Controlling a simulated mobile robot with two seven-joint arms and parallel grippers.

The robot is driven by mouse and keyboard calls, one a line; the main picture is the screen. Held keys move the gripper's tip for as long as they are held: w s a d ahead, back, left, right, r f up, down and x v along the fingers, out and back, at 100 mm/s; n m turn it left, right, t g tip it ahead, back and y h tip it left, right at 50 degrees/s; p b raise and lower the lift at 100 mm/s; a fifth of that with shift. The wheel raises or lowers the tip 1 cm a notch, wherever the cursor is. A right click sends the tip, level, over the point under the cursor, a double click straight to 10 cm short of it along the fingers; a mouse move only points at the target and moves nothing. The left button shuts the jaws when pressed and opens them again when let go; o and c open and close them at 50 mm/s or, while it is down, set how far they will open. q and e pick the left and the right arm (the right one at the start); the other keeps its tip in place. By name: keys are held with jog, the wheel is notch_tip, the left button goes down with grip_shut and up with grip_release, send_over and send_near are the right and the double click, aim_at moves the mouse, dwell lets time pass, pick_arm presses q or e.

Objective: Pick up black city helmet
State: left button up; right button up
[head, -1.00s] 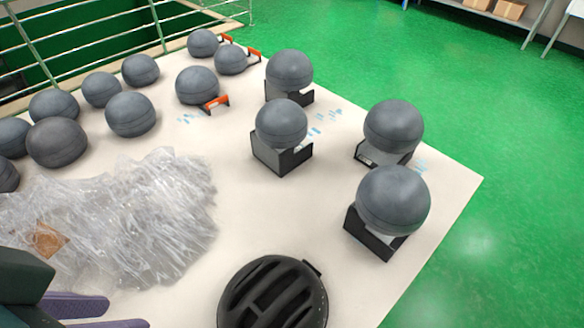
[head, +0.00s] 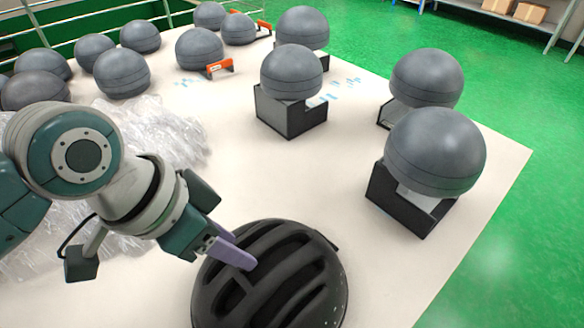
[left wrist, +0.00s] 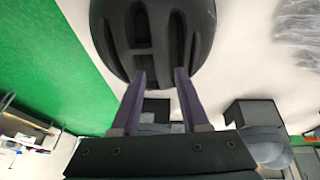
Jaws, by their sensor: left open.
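The black helmet (head: 290,285) with long vent slots lies on the pale table at the bottom of the head view. In the left wrist view the helmet (left wrist: 150,35) fills the top middle. My left gripper (head: 243,255) is over the helmet's upper left side in the head view. Its purple fingers (left wrist: 159,82) are apart and point at the helmet's vents, with nothing held between them. I cannot tell whether the fingertips touch the shell. My right gripper is not in view.
Grey spheres on dark stands, one of them a sphere (head: 435,155) at the right, stand on the table (head: 345,165). Several more spheres sit at the back left, near crumpled clear plastic (head: 165,135). An orange-handled item (head: 220,68) lies behind. Table between helmet and stands is clear.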

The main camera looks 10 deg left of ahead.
aim_at(272, 278)
pick_arm(q)
jog(key=b+x, duration=0.1)
jog(key=x, duration=0.4)
jog(key=shift+w+f, duration=0.15)
jog(key=shift+f, duration=0.15)
jog(key=shift+c, duration=0.2)
jog(key=shift+a, duration=0.1)
grip_shut()
dwell(0.9)
